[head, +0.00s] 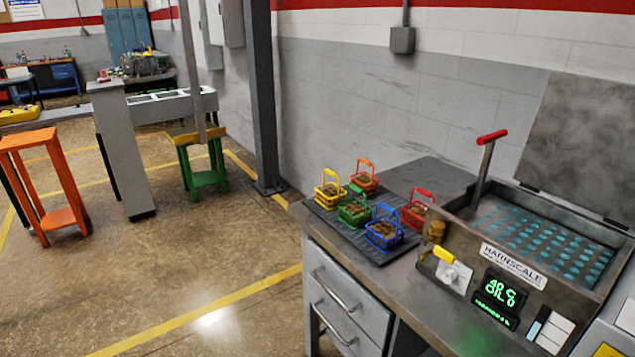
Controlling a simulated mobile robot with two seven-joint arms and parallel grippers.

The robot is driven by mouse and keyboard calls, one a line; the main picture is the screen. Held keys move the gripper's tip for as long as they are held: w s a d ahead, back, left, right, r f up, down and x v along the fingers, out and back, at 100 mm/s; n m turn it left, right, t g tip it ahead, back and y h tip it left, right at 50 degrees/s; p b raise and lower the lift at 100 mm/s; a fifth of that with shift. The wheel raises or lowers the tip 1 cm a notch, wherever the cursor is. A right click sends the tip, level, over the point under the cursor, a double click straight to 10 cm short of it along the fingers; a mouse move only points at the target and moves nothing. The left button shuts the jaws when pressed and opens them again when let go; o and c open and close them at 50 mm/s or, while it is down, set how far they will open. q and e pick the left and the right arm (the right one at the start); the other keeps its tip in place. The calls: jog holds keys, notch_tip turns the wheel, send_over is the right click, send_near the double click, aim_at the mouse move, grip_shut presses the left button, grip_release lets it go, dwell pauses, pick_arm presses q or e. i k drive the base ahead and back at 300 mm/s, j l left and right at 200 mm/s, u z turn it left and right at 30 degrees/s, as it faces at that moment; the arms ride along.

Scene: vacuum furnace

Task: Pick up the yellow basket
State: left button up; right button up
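The yellow basket (328,194) stands upright at the left corner of a dark ribbed mat on the workbench, handle up, with brown contents inside. Close around it are a green basket (354,211), an orange basket (365,181), a blue basket (384,232) and a red basket (415,213). They stand on the same mat (341,229). Neither of my grippers shows in the head view.
A Harnscale machine (515,265) with a red-handled lever (486,160) and an open lid stands right of the baskets. The bench (345,300) has drawers below. A grey post (262,100) stands behind left. The floor (200,260) left of the bench is clear.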

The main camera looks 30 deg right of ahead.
aim_at(331, 197)
jog(key=i+j+z, duration=0.1)
jog(key=i+z, duration=0.3)
jog(key=i, duration=0.15)
jog(key=i+j+z, duration=0.6)
jog(key=z, duration=0.2)
jog(key=i+j+z, duration=0.6)
jog(key=z, duration=0.25)
jog(key=i+j+z, duration=0.1)
jog(key=j+z, duration=0.3)
jog(key=j, duration=0.15)
